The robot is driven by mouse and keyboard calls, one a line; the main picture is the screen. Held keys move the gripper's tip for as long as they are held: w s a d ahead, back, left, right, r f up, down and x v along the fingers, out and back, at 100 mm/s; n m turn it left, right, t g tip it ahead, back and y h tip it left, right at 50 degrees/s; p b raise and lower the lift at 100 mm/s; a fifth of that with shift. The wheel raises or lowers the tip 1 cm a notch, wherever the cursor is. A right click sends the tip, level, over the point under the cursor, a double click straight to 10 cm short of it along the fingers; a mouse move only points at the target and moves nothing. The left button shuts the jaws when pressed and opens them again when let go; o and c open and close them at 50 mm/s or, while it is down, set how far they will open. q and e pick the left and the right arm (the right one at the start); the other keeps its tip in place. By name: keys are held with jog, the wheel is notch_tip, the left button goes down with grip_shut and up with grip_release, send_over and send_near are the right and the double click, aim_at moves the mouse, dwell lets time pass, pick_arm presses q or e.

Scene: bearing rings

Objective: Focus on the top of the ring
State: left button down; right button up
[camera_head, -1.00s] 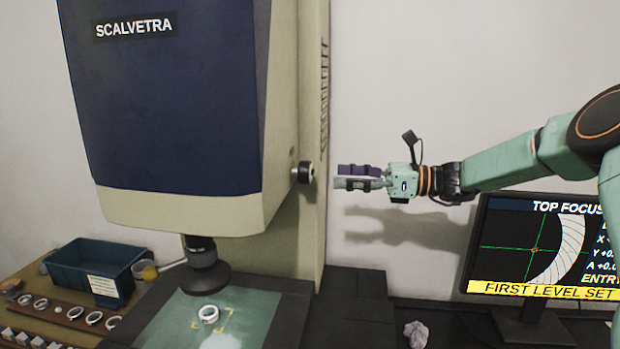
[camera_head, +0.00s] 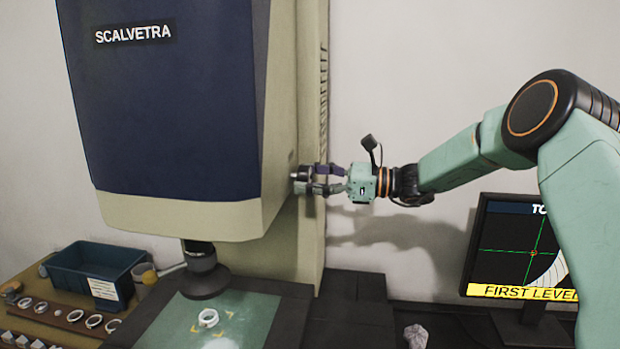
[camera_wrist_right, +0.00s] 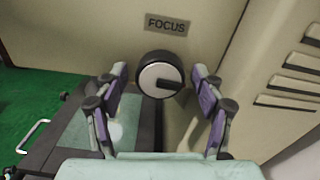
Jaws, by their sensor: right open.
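The ring (camera_head: 208,318) lies on the green stage plate (camera_head: 252,312) under the dark lens (camera_head: 202,270) of the SCALVETRA machine (camera_head: 180,110). The focus knob (camera_head: 301,174) sticks out from the machine's right side. In the right wrist view the knob (camera_wrist_right: 160,75) sits below a FOCUS label (camera_wrist_right: 166,25). My right gripper (camera_head: 318,178) is open, with its fingers on either side of the knob. In the right wrist view the gripper (camera_wrist_right: 160,88) shows a gap on both sides of the knob. The left gripper is out of view.
A monitor (camera_head: 516,292) at right shows "FIRST LEVEL" and is partly hidden by my right arm. A blue bin (camera_head: 92,272) and a rack (camera_head: 62,318) with several rings stand at left. Crumpled paper (camera_head: 416,335) lies on the dark bench.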

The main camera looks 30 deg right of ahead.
jog(key=shift+w+a, duration=0.1)
jog(key=c, duration=1.2)
jog(key=shift+o, duration=0.2)
jog(key=shift+m, duration=0.7)
jog(key=o, duration=1.2)
jog(key=shift+c, duration=0.2)
jog(key=v, duration=1.2)
